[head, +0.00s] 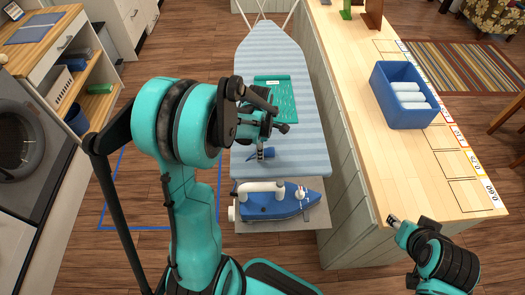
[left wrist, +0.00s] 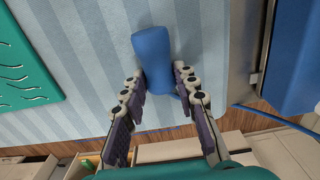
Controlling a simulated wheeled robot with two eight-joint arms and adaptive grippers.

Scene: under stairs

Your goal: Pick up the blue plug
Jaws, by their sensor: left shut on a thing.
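The blue plug (left wrist: 153,55) shows in the left wrist view as a rounded blue piece between the fingers, against the striped ironing board cover. My left gripper (left wrist: 158,88) is shut on it, with a finger on each side of its lower part. In the head view my left gripper (head: 262,152) is over the ironing board, just beyond the iron, and the plug (head: 269,153) shows only as a small blue patch at the fingertips. My right gripper (head: 394,220) is at the near edge of the wooden counter; its fingers are too small to judge.
A blue iron (head: 275,203) lies at the near end of the ironing board (head: 279,50). A teal mat (head: 285,90) lies farther up the board. The wooden counter (head: 400,165) at the right bears a blue bin (head: 405,112) with white rolls. Shelves and a washer stand left.

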